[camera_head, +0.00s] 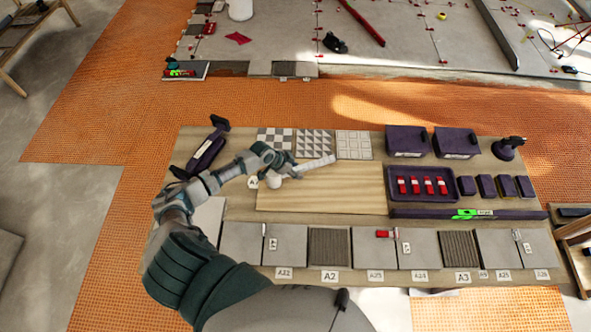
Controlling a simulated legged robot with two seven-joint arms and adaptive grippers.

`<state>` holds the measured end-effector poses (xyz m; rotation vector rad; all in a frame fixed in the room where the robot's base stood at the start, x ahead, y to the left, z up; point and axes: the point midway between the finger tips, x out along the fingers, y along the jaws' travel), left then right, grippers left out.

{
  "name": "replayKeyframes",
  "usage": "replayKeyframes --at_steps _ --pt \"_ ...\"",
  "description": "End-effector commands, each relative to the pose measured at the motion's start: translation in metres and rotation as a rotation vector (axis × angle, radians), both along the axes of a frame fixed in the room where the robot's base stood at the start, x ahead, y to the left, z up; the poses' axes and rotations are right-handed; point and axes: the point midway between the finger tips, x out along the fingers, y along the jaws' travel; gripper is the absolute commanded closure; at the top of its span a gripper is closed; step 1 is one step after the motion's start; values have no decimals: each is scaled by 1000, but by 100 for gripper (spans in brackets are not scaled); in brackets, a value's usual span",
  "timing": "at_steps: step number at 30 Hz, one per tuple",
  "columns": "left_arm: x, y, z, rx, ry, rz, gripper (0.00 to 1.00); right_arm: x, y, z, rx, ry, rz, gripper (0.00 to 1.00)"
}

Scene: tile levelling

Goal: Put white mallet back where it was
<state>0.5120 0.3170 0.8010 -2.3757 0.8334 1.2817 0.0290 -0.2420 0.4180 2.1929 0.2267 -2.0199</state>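The white mallet (317,164) is at the left end of the pale wooden board on the workbench. Its light handle points up and to the right, and a rounded white part (274,182) shows at lower left, beside a small white label. My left gripper (291,168) is at the mallet, its fingers overlapping the handle near the rounded part. The picture is too small to tell whether the fingers are closed on it, or whether the mallet touches the board. The gripper hides part of the mallet. My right gripper is not in view.
The workbench holds patterned tiles (314,144) behind the gripper, a dark power tool (206,149) at left, and dark boxes (407,141) at right. A tray (450,174) holds red pieces. Grey tiles (375,248) line the front. The wooden board (340,193) is mostly clear.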

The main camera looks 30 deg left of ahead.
Motion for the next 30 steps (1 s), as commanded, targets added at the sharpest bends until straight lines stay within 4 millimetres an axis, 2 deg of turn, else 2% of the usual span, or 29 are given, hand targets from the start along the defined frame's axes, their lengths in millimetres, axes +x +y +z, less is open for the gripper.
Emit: replayKeyframes --at_steps 6,10,14,22,27,30 --pt "0 1 0 1 1 1 51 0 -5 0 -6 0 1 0" --pt "-2 4 7 3 -1 1 51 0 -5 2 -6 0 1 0" --pt "-13 12 26 5 -2 0 51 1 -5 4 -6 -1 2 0" --pt "-38 31 77 6 -1 -1 51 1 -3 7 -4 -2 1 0" --pt "-48 40 96 3 0 0 51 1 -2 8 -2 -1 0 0" --pt "-51 41 100 3 2 1 51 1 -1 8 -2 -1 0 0"
